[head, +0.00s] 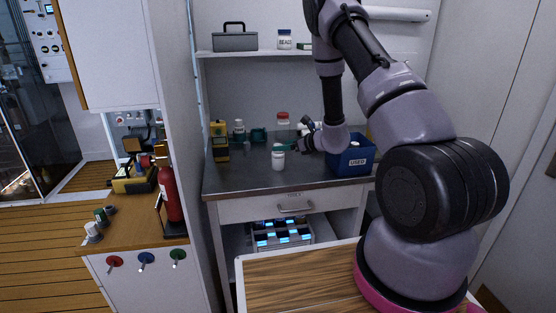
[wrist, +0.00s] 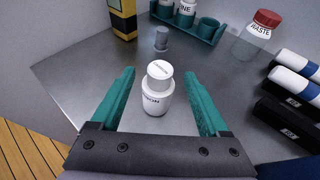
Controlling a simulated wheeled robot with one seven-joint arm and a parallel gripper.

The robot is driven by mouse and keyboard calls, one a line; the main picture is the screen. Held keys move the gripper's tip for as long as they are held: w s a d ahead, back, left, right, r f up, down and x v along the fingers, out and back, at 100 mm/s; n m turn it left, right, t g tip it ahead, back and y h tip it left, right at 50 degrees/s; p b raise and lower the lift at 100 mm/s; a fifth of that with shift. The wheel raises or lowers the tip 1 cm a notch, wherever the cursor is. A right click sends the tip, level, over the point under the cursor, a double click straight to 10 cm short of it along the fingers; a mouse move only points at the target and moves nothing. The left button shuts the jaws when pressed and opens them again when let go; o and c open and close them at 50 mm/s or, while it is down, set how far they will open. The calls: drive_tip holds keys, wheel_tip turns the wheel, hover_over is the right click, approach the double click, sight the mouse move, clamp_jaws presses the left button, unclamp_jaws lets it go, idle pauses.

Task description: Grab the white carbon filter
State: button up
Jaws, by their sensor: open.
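The white carbon filter (wrist: 154,99) is a small upright white cylinder with a narrower round cap and dark lettering, standing on the grey metal counter (wrist: 75,75). In the head view the filter (head: 278,161) stands near the counter's front edge. My gripper (wrist: 159,75) is open, its two teal fingers appearing on either side of the filter in the wrist view, with a visible gap on both sides. In the head view my gripper (head: 287,147) is right at the filter's top. How deep the fingers reach around it is hard to tell.
A grey cylinder (wrist: 161,39) stands behind the filter. A yellow-black device (wrist: 123,20) and teal rack (wrist: 190,26) are further back. A red-lidded waste jar (wrist: 252,38), white-blue cylinders (wrist: 297,83) and a black box (wrist: 287,122) lie right. A blue bin (head: 352,163) is beside my arm.

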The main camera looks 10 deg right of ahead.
drive_tip(key=x, duration=0.4)
clamp_jaws()
